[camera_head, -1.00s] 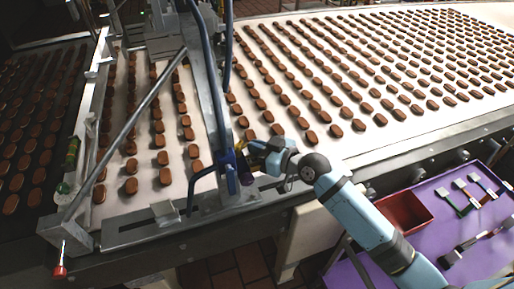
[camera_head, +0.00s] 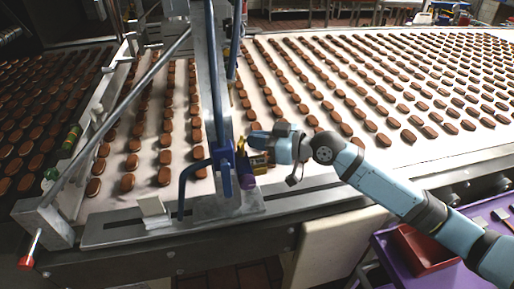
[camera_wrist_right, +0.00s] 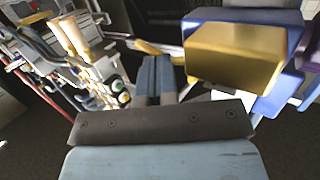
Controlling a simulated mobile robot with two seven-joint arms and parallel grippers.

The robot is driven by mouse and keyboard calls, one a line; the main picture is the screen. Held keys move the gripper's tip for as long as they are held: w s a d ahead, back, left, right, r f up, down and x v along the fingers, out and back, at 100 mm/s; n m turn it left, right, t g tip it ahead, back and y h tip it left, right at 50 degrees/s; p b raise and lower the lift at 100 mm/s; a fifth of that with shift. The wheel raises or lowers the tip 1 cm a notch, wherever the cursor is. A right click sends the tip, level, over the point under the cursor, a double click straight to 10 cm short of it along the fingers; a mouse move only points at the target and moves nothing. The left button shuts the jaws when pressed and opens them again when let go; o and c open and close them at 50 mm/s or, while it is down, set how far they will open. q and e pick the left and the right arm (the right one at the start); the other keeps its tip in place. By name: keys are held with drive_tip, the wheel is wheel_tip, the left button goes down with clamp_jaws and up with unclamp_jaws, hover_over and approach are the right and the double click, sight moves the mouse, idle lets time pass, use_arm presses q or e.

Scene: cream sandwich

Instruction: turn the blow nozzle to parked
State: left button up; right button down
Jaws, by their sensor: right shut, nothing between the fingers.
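A blue clamp (camera_head: 223,168) sits on the upright metal post beside the belt, with a blue bent pipe (camera_head: 183,186) reaching left and down from it. Which of these parts is the blow nozzle is not clear. My right gripper (camera_head: 252,138) is shut and empty just above and behind the fitting; contact cannot be told. In the right wrist view its shut fingers (camera_wrist_right: 157,75) are left of a large brass block (camera_wrist_right: 235,55) on a blue body. My left gripper is not in view.
The white belt (camera_head: 290,135) carries many brown oval biscuits close behind the gripper. A metal rail (camera_head: 125,98) slants across the left. A red bin (camera_head: 425,248) stands on a purple table at lower right. A slotted metal plate (camera_head: 120,232) lies along the belt's front edge.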

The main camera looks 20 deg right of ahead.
drive_tip(key=shift+w+a+b, duration=0.3)
drive_tip(key=shift+w+a, duration=0.25)
drive_tip(key=shift+w, duration=0.25)
drive_tip(key=shift+w+a, duration=0.15)
idle(0.4)
